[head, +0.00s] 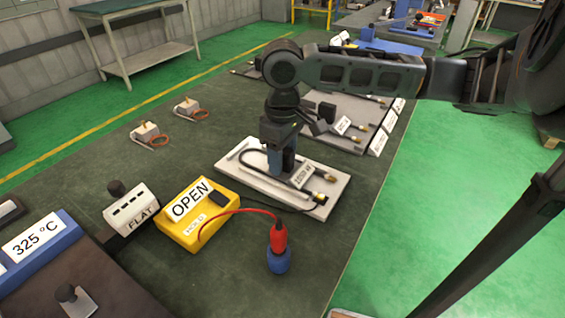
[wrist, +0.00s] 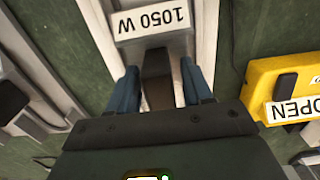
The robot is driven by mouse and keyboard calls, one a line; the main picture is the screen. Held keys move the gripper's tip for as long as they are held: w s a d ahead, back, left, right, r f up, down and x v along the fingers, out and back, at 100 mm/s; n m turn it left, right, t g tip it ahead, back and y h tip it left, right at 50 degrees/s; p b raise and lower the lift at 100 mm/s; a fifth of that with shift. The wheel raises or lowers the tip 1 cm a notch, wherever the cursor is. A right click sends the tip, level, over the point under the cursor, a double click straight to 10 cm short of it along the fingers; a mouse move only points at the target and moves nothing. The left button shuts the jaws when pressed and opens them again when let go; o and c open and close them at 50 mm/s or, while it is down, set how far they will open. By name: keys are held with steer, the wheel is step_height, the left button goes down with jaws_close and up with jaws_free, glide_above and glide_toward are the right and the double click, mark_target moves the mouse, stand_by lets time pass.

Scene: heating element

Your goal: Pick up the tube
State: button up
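A dark, bent tube (head: 246,153) with brass-coloured ends (head: 328,178) lies on a pale tray (head: 334,190) in the head view. A plate labelled 1050 W (wrist: 150,22) shows in the wrist view, next to a dark upright block (wrist: 157,80). My gripper (head: 283,163) is low over the middle of the tray. In the wrist view my gripper (wrist: 162,84) is open, with one blue finger on each side of the dark block and narrow gaps visible. The tube itself cannot be made out clearly in the wrist view; my gripper hides part of it in the head view.
A yellow OPEN box (head: 193,214) stands left of the tray, with a red cable to a red and blue plug (head: 279,248). A white FLAT block (head: 132,208) and a blue 325 °C box (head: 40,243) are farther left. More trays (head: 340,108) lie behind.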

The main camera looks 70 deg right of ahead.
jaws_close()
steer(key=shift+r, duration=0.1)
stand_by(0.4)
